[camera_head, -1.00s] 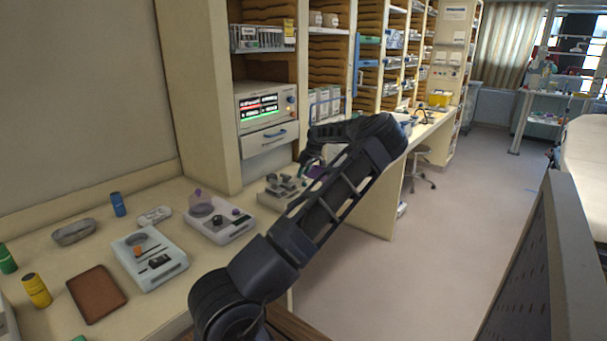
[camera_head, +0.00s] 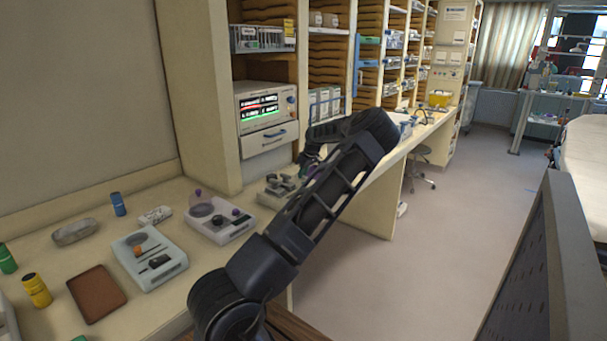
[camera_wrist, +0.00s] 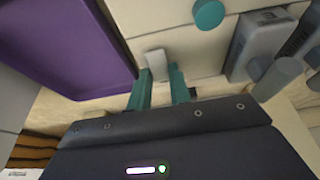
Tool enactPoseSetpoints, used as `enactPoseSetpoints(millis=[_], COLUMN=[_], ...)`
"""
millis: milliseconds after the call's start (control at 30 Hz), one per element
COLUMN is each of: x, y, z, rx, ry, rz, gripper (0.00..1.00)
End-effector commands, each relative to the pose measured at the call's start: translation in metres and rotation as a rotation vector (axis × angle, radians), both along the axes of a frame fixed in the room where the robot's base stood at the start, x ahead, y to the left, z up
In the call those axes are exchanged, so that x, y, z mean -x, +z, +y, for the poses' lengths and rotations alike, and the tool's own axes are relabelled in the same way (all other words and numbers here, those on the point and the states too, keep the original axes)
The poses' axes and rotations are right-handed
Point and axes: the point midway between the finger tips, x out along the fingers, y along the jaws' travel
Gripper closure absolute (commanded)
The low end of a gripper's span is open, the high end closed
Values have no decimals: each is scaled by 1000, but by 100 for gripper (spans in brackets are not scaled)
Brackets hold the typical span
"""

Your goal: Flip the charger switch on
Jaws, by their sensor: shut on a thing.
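In the wrist view, a small pale grey lever (camera_wrist: 155,62) stands on a cream panel (camera_wrist: 185,28), which appears to be the charger's face. My gripper (camera_wrist: 160,75) has its two teal fingers on either side of the lever's near end and is shut on it. The fingers partly cover the lever, so I cannot tell its on or off position. In the head view, a grey device with several dark parts (camera_head: 268,198) sits beside my gripper at the counter's far end. My forearm hides most of the gripper there.
A purple panel or tray (camera_wrist: 75,45) lies close left of the fingers. A teal knob (camera_wrist: 209,13) and grey blocks (camera_wrist: 262,42) stand to the right. Two white devices (camera_head: 150,258) (camera_head: 222,222) and a brown pad (camera_head: 97,293) occupy the near counter.

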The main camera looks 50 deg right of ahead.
Motion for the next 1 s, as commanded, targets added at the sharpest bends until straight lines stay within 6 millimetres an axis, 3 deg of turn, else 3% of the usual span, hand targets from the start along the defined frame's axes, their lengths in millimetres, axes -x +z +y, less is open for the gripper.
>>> enactPoseSetpoints(millis=[1000], x=[-12], y=[-3], z=[2], rx=[-2], ry=[2], rz=[352], gripper=[100])
